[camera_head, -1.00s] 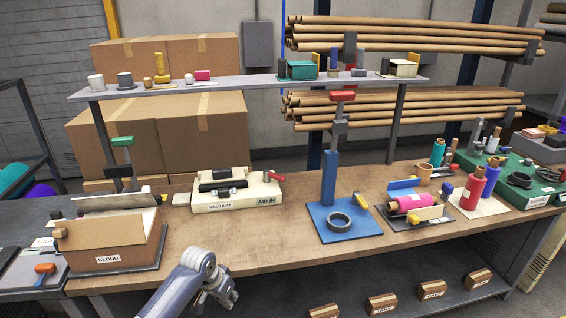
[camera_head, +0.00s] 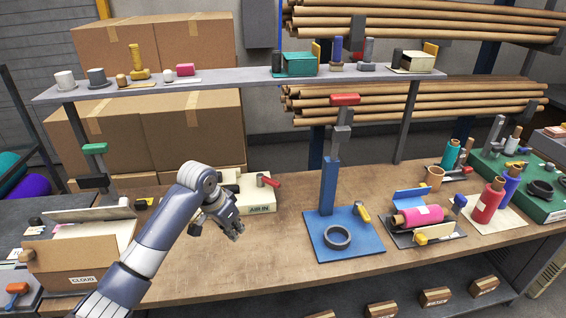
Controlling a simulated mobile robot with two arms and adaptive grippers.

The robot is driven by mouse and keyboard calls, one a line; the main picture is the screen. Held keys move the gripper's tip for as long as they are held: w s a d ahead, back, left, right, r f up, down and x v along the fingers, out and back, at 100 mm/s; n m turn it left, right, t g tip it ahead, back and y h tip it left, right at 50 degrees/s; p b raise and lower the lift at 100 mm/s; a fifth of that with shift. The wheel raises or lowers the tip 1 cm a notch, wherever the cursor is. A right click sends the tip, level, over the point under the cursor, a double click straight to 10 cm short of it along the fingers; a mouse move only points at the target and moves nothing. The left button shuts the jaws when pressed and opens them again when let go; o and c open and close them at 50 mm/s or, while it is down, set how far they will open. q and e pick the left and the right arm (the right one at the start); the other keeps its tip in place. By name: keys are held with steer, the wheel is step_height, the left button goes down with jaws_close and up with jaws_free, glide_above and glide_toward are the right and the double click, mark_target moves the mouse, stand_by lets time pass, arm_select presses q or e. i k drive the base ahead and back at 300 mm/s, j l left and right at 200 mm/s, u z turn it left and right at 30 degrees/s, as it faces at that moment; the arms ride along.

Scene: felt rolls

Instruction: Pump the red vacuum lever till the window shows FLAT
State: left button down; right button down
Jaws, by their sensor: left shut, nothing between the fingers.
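The cream vacuum unit (camera_head: 255,192) stands on the bench, its right end showing an "AIR IN" label. A red lever (camera_head: 269,181) sits on a grey pivot at its top right. My left arm covers the unit's left part, including the "VACUUM" label, and no window can be read. My left gripper (camera_head: 237,231) is shut and empty, in front of and below the unit, left of the lever and apart from it. My right gripper is not in view.
A blue press base (camera_head: 370,241) with a tall post and red top stands to the right. A "CLOUD" cardboard box (camera_head: 60,262) is at the left. A shelf (camera_head: 215,88) with small items spans above. The bench front between gripper and press is clear.

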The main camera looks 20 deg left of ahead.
mark_target(261, 179)
steer(key=i, duration=1.4)
